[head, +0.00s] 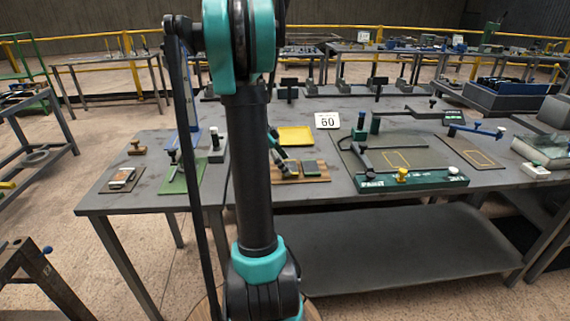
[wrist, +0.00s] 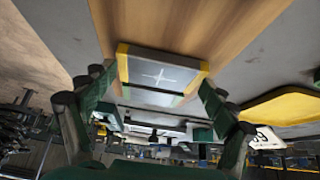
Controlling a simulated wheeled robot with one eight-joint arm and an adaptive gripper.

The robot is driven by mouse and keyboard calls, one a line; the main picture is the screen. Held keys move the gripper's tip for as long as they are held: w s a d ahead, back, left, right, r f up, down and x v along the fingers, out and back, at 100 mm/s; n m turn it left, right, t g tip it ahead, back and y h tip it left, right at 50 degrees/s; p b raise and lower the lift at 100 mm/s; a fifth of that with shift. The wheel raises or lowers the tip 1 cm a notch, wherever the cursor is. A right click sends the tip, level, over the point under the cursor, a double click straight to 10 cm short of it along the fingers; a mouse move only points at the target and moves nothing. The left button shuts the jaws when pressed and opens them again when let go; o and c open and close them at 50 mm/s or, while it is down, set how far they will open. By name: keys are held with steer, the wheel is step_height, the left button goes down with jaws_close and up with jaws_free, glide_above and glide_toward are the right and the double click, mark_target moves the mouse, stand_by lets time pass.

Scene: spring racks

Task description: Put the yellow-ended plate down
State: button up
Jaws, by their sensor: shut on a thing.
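The yellow-ended plate (wrist: 160,73) is grey with a white cross and yellow ends. In the wrist view it lies between the two dark green fingers of my gripper (wrist: 156,86), which is shut on it. The plate is over the wooden board (wrist: 195,25); I cannot tell whether it touches the board. In the head view my arm hides much of the gripper, and the wooden board (head: 288,179) sits at the table's front edge, just right of the arm.
A yellow mat (head: 296,136) lies behind the board, and a white card marked 60 (head: 327,120) stands beyond it. A green mat (head: 183,178) lies left of my arm. A dark green fixture (head: 413,181) is on the right along the front edge.

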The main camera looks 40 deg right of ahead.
steer(key=shift+f, duration=0.1)
steer(key=o, duration=1.7)
